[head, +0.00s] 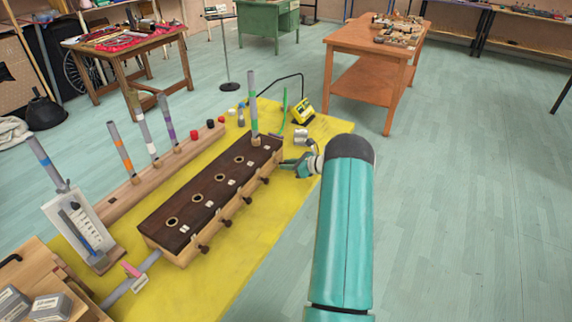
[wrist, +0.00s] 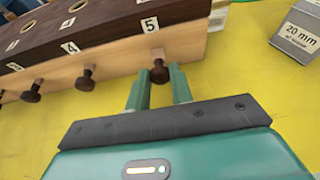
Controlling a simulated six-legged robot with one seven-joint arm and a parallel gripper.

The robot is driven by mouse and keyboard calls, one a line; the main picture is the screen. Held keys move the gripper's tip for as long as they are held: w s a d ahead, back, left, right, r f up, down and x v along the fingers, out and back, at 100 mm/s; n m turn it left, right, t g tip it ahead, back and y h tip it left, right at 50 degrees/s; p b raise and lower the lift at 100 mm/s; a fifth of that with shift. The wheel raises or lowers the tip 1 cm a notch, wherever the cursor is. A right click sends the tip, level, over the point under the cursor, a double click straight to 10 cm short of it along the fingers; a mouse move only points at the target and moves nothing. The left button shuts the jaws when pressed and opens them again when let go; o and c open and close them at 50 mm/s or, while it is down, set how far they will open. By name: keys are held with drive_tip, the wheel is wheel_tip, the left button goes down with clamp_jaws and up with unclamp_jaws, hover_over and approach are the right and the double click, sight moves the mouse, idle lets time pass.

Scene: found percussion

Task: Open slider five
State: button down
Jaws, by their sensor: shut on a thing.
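A long wooden box with a dark top (head: 205,195) lies on the yellow mat, with a row of holes and dark knobs along its side. In the wrist view, label 5 (wrist: 150,24) sits on the top above the slider five knob (wrist: 159,72), a dark round knob on a pale shaft. My gripper (wrist: 160,84) has one finger on each side of this knob and is shut on it. In the head view my gripper (head: 297,168) is at the box's far end, and the knob is hidden there. A tube with a green band (head: 253,110) stands upright in the far hole.
Slider four's knob (wrist: 86,78) is left of my gripper. A grey block marked 20 mm (wrist: 299,38) lies to the right. A rail with banded tubes (head: 150,178) runs behind the box. The yellow mat (head: 255,245) is bare in front of it.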

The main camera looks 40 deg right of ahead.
drive_tip(key=shift+s+d, duration=0.3)
drive_tip(key=shift+s, duration=0.6)
drive_tip(key=c, duration=1.3)
unclamp_jaws()
drive_tip(key=shift+o, duration=0.2)
drive_tip(key=v, duration=1.3)
drive_tip(key=shift+s+r, duration=0.2)
drive_tip(key=shift+s, duration=0.1)
drive_tip(key=shift+d, duration=0.1)
